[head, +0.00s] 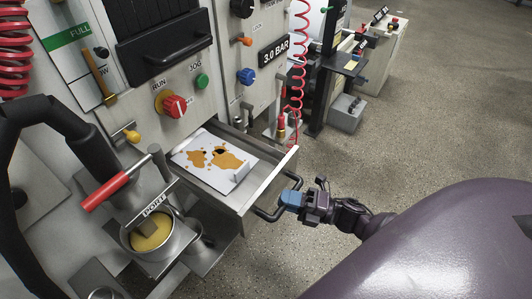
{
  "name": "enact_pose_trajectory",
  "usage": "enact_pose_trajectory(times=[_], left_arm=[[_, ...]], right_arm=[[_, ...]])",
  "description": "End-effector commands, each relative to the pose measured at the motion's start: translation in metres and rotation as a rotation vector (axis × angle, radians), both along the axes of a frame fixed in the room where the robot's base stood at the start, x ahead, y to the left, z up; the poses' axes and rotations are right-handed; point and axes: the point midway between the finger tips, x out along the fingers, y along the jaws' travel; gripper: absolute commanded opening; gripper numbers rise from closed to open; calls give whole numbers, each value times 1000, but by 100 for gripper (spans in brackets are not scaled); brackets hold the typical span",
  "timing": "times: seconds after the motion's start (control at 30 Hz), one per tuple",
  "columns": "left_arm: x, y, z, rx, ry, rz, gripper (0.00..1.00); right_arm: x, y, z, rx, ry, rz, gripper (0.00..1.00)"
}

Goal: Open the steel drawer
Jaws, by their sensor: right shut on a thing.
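The steel drawer (232,201) is pulled out from the front of the machine, below the red and green controls. A white sheet with orange-brown patches (240,174) lies inside it. The dark bar handle (266,213) is on the drawer's front. My right gripper (291,200) reaches in from the right and its blue fingertips are shut on the handle. The fingers hide part of the handle. My left gripper does not show.
A pot of yellow liquid (150,236) and a red-handled lever (104,191) stand left of the drawer. A red coiled hose (298,62) hangs behind it. The speckled floor (420,120) to the right is clear.

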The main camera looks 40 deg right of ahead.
Motion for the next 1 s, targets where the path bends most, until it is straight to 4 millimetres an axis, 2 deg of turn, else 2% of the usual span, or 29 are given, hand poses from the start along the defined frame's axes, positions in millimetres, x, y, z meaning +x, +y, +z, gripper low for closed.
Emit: enact_pose_trajectory(times=[0.03,0.2,0.4,0.6,0.97,1.0], left_arm=[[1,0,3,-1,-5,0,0],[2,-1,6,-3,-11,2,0],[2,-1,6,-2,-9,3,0],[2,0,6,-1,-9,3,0],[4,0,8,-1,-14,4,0],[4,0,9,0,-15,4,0]], right_arm=[[-12,-4,1,-1,1,0,0],[-42,-15,1,0,1,-1,0],[-63,-23,0,-1,1,0,0],[-71,-25,0,0,0,1,0],[-71,-26,-1,-1,1,1,0],[-71,-26,-1,-1,1,1,25]])
